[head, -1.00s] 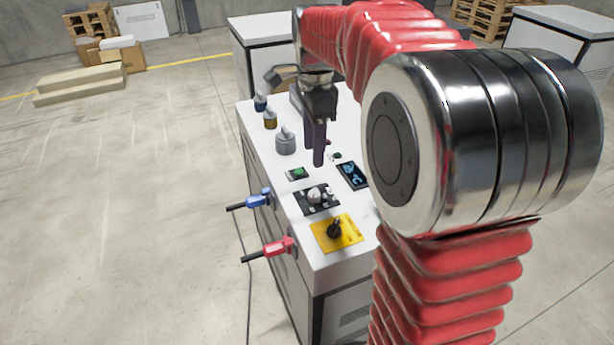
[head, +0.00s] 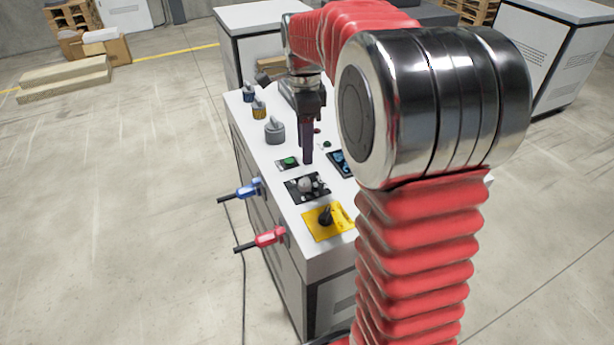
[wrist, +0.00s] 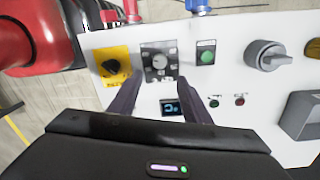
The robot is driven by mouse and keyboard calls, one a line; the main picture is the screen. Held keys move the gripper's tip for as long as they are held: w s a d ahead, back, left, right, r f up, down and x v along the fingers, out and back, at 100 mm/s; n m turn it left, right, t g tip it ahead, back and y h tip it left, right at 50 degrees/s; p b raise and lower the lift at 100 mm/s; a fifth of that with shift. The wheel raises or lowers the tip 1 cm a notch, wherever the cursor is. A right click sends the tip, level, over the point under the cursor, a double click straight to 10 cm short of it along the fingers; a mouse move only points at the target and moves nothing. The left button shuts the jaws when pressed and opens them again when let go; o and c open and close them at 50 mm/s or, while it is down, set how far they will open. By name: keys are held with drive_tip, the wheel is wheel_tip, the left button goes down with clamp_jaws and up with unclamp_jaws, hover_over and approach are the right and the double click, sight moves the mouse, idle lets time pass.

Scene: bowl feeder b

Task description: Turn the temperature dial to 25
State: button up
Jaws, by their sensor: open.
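The dial (head: 305,184) is a silver knob on a black plate with pale markings, on the white machine top. It also shows in the wrist view (wrist: 159,61), at top centre; its numbers are too small to read. My gripper (head: 307,158) points down above the panel, just behind the dial in the head view. In the wrist view my gripper (wrist: 160,86) has its two fingers spread apart and empty, with the dial ahead between their tips. A small dark display with blue signs (wrist: 171,107) lies between the fingers; its reading is unclear.
A black rotary switch on a yellow plate (head: 327,220) and a green button (head: 288,162) flank the dial. A grey knob (head: 275,131) stands farther back. Blue (head: 246,191) and red (head: 268,237) plugs stick out from the machine's left side.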

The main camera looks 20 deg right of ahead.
sight(306, 182)
drive_tip(key=f, duration=1)
drive_tip(key=shift+s+f, duration=0.25)
drive_tip(key=c, duration=1)
